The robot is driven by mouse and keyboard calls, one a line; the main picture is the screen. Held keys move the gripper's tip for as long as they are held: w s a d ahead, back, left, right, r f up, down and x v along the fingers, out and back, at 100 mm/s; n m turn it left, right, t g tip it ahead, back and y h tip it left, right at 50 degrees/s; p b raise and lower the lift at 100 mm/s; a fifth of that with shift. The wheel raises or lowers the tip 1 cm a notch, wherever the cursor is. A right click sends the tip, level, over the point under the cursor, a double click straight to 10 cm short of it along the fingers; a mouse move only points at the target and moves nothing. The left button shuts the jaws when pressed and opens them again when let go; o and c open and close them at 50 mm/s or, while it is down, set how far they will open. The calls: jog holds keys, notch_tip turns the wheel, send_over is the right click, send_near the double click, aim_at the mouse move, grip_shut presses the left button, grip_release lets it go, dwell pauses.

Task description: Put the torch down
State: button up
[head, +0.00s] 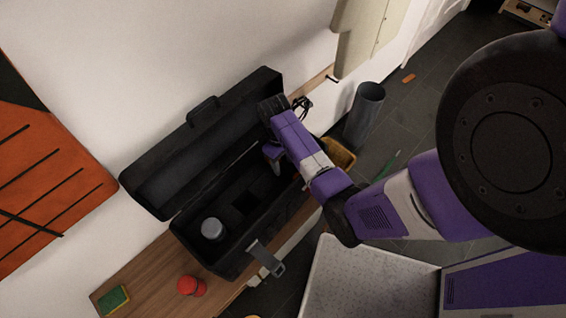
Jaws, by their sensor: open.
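The black toolbox (231,274) stands with its lid up on the wooden table (150,268), against the wall. My gripper (276,167) points down over the right part of the toolbox's inside, partly hidden by my forearm. It is open; its fingertips are hard to make out. I cannot clearly pick out the torch. A grey round-topped object (211,228) stands in the left end of the toolbox, apart from my gripper; I cannot tell whether it is the torch. The dark area under my gripper is hard to see into.
A red object (190,286) and a green-yellow sponge (113,299) sit on the table left of the toolbox. A grey bin (364,115) and a yellowish container (340,153) stand to the right. The raised lid (200,148) rises behind my gripper.

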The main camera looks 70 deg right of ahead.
aim_at(280, 162)
notch_tip(280, 162, up, 12)
jog(key=w, duration=0.1)
jog(key=shift+w+d, duration=0.15)
jog(key=shift+d, duration=0.15)
dwell(0.6)
